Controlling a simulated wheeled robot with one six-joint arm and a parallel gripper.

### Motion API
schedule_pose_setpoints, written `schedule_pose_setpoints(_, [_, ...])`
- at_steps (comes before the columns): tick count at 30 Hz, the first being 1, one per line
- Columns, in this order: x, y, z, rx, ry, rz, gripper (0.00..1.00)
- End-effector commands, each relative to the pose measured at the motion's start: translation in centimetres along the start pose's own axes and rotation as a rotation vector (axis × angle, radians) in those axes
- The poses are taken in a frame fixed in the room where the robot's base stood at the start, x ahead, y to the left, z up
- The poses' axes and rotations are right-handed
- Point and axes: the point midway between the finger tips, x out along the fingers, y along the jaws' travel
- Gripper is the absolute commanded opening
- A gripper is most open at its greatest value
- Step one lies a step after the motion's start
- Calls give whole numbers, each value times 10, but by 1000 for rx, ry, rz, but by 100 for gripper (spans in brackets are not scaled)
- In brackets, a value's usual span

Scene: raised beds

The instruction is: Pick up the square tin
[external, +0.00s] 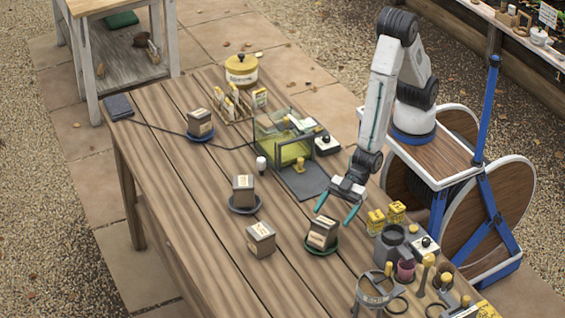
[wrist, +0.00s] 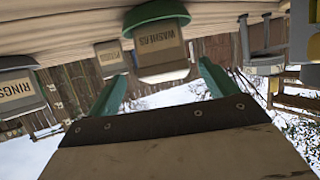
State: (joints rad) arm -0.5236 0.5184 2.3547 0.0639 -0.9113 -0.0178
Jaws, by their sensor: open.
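Several square tins with pale labels stand on the table. One (external: 322,232) is on a green saucer, one (external: 243,190) on a blue-grey saucer, one (external: 200,124) on a blue saucer, and one (external: 260,238) on bare wood. My gripper (external: 337,213) is open and empty, just behind the green-saucer tin and apparently apart from it. In the wrist view, which looks upside down, the tin labelled like "WASHERS" (wrist: 160,55) with its green saucer (wrist: 155,13) shows between my spread fingers (wrist: 163,85). A tin reading "RINGS" (wrist: 15,92) is at the left; another (wrist: 110,58) is farther off.
A glass case (external: 285,140) and dark mat (external: 303,182) lie behind my gripper. Yellow boxes (external: 376,221), a dark pot (external: 389,243) and tools crowd the right. A small white-topped item (external: 261,164) stands near the middle. Bare planks surround the tins at front left.

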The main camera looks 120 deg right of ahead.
Motion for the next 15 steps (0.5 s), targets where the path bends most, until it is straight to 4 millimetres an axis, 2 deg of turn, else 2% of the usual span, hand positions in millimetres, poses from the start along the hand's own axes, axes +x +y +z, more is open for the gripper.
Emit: schedule_pose_setpoints(15, [66,-4,-1,0,-2,1,85])
